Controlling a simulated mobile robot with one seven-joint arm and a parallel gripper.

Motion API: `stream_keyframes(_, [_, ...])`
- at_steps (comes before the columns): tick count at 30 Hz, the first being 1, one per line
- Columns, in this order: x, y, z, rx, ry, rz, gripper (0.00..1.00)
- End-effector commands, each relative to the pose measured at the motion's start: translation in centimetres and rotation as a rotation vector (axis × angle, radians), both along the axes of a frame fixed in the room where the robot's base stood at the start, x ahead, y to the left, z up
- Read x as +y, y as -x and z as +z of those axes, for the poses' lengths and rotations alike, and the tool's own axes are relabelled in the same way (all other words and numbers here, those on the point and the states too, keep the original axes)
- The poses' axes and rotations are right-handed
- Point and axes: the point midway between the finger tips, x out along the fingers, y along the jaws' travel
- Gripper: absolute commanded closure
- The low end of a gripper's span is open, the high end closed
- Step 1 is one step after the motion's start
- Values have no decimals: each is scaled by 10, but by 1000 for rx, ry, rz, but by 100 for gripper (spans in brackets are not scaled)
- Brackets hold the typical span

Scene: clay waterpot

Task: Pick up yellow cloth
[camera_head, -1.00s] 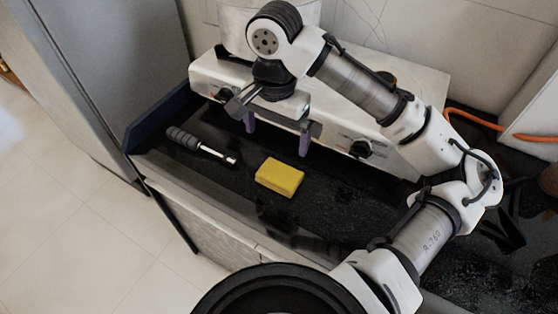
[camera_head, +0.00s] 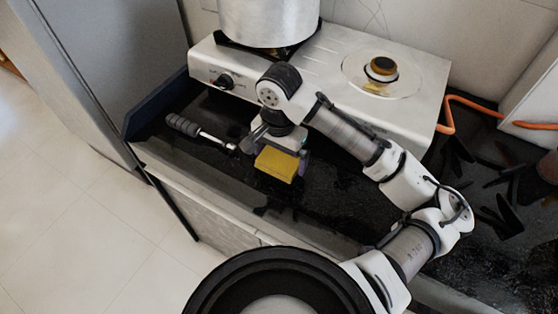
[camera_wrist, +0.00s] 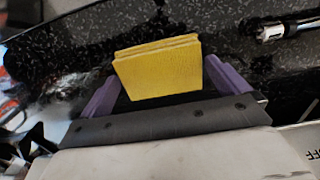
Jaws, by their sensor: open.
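The yellow cloth (camera_head: 277,165) is a small, flat, sponge-like block on the dark counter, in front of the stove. My gripper (camera_head: 274,157) is low over the counter, right at the cloth. In the wrist view the cloth (camera_wrist: 158,68) shows between the two purple fingers, with a gap on each side. The gripper is open, and its fingers do not appear to touch the cloth. The cloth's rear part is partly hidden by my gripper in the head view.
A grey-handled tool (camera_head: 198,131) lies just left of my gripper, its metal end close to the left finger. Behind stands a white stove (camera_head: 330,68) with a metal pot (camera_head: 268,20). The counter's front edge is near. An orange hose (camera_head: 447,112) runs at the right.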

Motion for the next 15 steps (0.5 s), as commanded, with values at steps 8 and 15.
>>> stream_keyframes(8, [0, 0, -4, 0, 0, 0, 0])
stream_keyframes(15, [0, 0, -4, 0, 0, 0, 31])
